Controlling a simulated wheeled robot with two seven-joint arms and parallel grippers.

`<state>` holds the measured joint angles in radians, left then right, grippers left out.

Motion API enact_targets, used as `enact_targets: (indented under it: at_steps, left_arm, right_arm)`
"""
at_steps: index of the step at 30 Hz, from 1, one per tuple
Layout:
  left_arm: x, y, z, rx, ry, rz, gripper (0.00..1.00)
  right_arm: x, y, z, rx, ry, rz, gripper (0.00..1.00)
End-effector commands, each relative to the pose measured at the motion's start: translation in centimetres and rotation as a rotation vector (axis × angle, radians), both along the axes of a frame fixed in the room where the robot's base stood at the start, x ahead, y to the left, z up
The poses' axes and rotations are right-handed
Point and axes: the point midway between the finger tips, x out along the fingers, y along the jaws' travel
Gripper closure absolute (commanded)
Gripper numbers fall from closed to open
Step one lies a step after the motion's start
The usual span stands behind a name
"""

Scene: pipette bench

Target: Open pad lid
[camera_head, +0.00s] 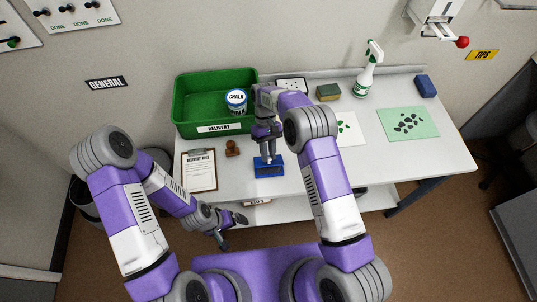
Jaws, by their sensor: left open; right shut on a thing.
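The blue ink pad (268,171) lies on the white table near its front edge. My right gripper (266,157) points down over the pad, with its fingertips at the pad's back part. It is shut on the pad lid; the fingers hide much of the grip. I cannot tell how far the lid is raised. My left gripper (237,220) is open and empty, low in front of the table's front edge, apart from the pad.
A brown stamp (232,148) and a clipboard (199,170) lie left of the pad. The green delivery bin (190,119) holds a chalk tub (236,98). A spray bottle (368,72), sponge (328,92), blue block (426,86) and green mat (427,129) are on the right.

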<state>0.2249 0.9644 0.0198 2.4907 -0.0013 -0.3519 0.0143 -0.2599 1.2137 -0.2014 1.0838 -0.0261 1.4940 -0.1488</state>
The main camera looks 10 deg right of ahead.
Motion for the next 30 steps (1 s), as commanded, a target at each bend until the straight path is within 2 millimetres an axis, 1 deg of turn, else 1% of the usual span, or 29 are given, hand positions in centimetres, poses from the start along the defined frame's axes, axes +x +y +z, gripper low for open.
enact_targets:
  at_steps: [18, 19, 23, 24, 30]
  left_arm:
    - [-0.01, 0.0, -0.15, 0.0, 0.0, 0.0, 0.0]
    - [0.0, 0.0, -0.15, 0.0, 0.0, 0.0, 0.0]
    - [0.0, 0.0, -0.15, 0.0, 0.0, 0.0, 0.0]
    - [0.0, 0.0, -0.15, 0.0, 0.0, 0.0, 0.0]
    - [0.0, 0.0, -0.15, 0.0, 0.0, 0.0, 0.0]
  right_arm:
    - [0.25, 0.0, 0.06, 0.0, 0.03, 0.0, 1.0]
    - [0.25, 0.0, 0.06, 0.0, 0.03, 0.0, 0.75]
    - [0.24, -0.01, 0.06, 0.0, 0.03, 0.0, 0.55]
    - [0.23, 0.0, 0.06, 0.0, 0.03, 0.0, 0.52]
    - [0.23, 0.0, 0.06, 0.0, 0.03, 0.0, 0.52]
